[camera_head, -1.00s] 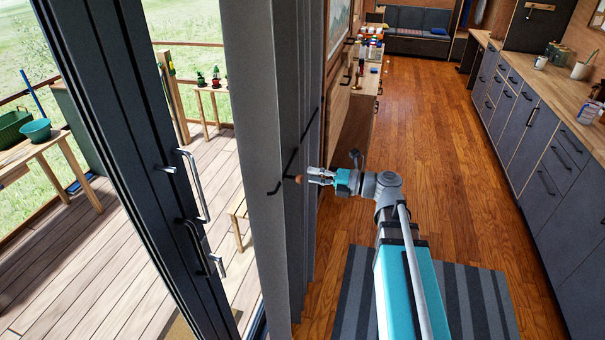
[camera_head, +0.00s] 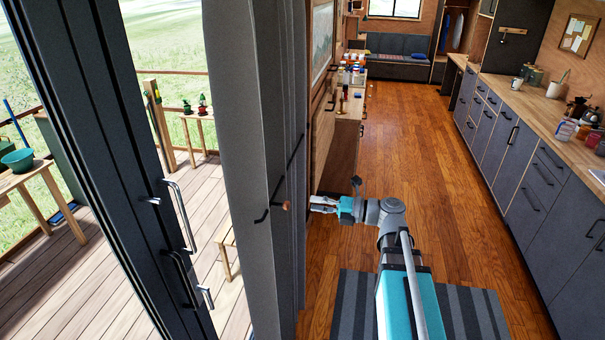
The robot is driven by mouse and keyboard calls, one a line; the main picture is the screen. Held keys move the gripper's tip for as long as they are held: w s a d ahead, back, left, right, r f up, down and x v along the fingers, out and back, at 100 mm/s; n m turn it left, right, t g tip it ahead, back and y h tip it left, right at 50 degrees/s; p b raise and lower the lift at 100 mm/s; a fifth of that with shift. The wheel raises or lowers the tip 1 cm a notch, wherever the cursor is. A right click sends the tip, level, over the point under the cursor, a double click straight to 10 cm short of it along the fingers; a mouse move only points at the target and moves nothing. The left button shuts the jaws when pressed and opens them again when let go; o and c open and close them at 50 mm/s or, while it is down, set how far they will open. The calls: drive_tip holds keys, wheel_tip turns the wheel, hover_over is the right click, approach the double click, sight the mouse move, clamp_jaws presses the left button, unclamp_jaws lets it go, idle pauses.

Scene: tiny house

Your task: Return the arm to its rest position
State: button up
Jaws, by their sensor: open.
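My arm (camera_head: 402,290) reaches forward from the bottom of the head view, over the striped rug, with its end bent to the left. My gripper (camera_head: 318,204) points left toward the grey panel (camera_head: 238,160) by the doorway. Its fingers look apart, and I see nothing between them. A dark hooked handle with a round brown knob (camera_head: 286,206) is on the panel side, a little left of the fingertips. The gripper appears apart from the knob, though the depth between them is hard to tell.
The glass door frame (camera_head: 120,170) with metal handles stands at left, a deck beyond it. A long counter with grey cabinets (camera_head: 540,170) runs along the right. A shelf with small items (camera_head: 350,90) stands at the back left. The wooden floor (camera_head: 420,140) between is clear.

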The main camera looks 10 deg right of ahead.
drive_tip(key=s+a+f+n+g+h, duration=0.2)
drive_tip(key=f+n+h, duration=0.1)
drive_tip(key=f+n, duration=0.3)
drive_tip(key=s+a+f+n+g+h, duration=0.1)
drive_tip(key=s+f+n+g+h, duration=0.15)
drive_tip(key=f+n, duration=0.4)
drive_tip(key=s+d+f+n+g+h, duration=0.1)
drive_tip(key=n+h, duration=0.4)
drive_tip(key=n, duration=0.6)
drive_tip(key=s+d+f+n+g+h, duration=0.1)
drive_tip(key=s+d+f+n+h, duration=0.3)
drive_tip(key=n, duration=0.8)
drive_tip(key=shift+s+d+f+h+b, duration=0.15)
drive_tip(key=shift+d+f+h+b, duration=0.35)
drive_tip(key=shift+f+h, duration=0.55)
drive_tip(key=shift+r, duration=0.1)
